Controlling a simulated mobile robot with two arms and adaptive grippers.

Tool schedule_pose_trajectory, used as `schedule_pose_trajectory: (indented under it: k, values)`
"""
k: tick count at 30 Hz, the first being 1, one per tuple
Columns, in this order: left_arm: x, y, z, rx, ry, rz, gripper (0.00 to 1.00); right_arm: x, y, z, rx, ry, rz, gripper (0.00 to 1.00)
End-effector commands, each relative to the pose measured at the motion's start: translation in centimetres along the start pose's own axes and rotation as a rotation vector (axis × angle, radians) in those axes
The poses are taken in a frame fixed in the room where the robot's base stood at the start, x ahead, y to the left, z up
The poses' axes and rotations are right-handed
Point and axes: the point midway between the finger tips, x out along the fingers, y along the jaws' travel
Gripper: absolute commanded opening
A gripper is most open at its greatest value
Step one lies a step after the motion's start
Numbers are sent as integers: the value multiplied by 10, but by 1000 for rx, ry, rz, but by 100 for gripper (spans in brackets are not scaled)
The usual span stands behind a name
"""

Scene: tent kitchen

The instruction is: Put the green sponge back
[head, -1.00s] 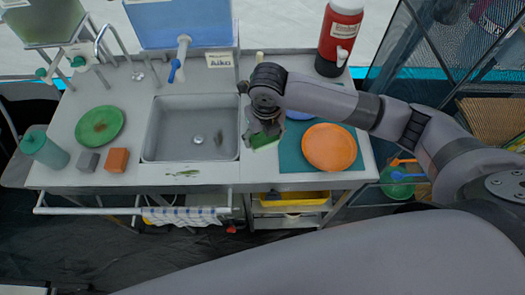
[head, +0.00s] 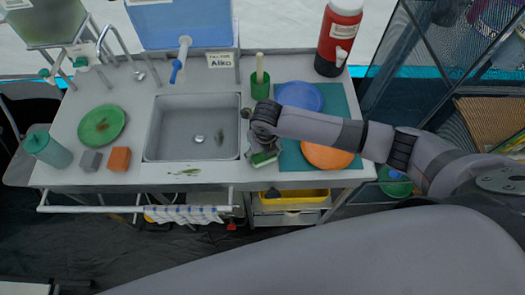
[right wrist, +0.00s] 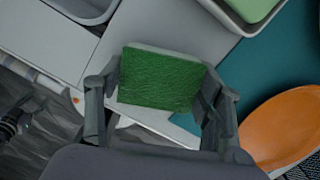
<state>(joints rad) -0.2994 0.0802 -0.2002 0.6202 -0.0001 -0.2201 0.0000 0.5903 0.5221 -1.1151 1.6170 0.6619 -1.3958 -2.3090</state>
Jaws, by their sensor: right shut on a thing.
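The green sponge (head: 263,159) is in my right gripper (head: 259,148), over the counter's front part, between the sink and the teal mat. In the right wrist view, the sponge (right wrist: 160,80) shows its green face between the two fingers of the right gripper (right wrist: 158,98), which is shut on it. A pale layer shows at its top edge. Whether it touches the counter, I cannot tell. A grey block (head: 90,161) and an orange block (head: 119,159) sit left of the sink. My left gripper is not in view.
The sink (head: 192,128) has a dark stain. A green cup (head: 260,87) with a handled tool stands behind my right gripper. Blue (head: 300,96) and orange (head: 326,156) plates are on the teal mat (head: 290,156). A stained green plate (head: 101,124) is at left.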

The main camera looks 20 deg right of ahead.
Motion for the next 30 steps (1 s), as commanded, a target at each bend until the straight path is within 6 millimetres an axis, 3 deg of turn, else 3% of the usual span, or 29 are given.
schedule_pose_trajectory:
  k: [2, 3, 11, 23, 30]
  values:
    - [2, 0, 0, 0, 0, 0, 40, 3, 0, 0, 0, 1, -1, 35]
    - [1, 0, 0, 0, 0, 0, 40, 3, 0, 0, 1, 1, -1, 63]
    - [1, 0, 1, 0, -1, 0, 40, 2, 0, 0, 1, 1, 0, 80]
    - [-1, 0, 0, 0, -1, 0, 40, -3, 0, 1, 1, -1, 1, 82]
    - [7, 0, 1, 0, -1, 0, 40, -41, 0, 2, 0, -5, 1, 82]
